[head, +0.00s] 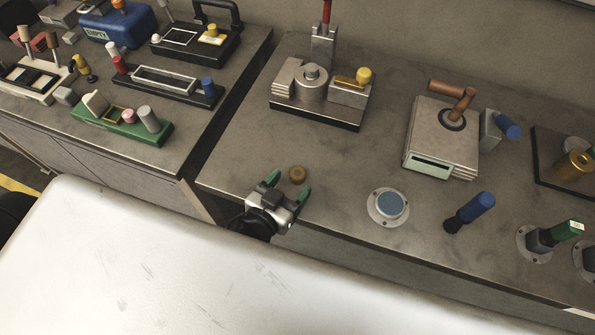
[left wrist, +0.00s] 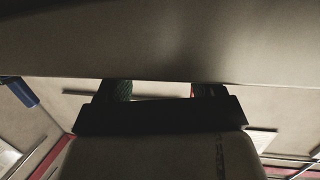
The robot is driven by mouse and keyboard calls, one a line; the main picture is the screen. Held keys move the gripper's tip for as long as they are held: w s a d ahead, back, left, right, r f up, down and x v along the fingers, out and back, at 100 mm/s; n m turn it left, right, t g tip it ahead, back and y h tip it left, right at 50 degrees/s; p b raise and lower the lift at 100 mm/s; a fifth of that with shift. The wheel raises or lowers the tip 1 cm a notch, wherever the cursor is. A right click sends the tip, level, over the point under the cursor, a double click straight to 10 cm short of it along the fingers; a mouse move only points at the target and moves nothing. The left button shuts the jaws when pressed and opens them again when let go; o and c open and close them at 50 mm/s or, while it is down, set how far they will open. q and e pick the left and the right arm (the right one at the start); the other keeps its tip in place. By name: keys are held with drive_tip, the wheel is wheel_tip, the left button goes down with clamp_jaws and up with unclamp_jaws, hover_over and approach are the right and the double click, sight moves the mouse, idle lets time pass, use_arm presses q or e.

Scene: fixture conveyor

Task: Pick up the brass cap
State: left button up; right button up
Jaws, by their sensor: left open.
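In the left wrist view the dark fingers (left wrist: 160,92) stand apart, and the cap cannot be made out there. My right gripper is not in view.
A metal fixture (head: 312,85) stands behind the cap. A round blue-topped pad (head: 391,206), a blue-handled brush (head: 475,208) and a block with a copper-coloured handle (head: 440,140) are to the right. A second bench with several fixtures, including a green tray (head: 90,121), is at left.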

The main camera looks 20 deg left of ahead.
sight(296, 174)
use_arm(q)
drive_tip(key=p+x, duration=0.1)
drive_tip(key=x, duration=0.3)
drive_tip(key=shift+w+a+r, duration=0.1)
drive_tip(key=shift+w+a, duration=0.05)
drive_tip(key=shift+w, duration=0.15)
drive_tip(key=c, duration=1)
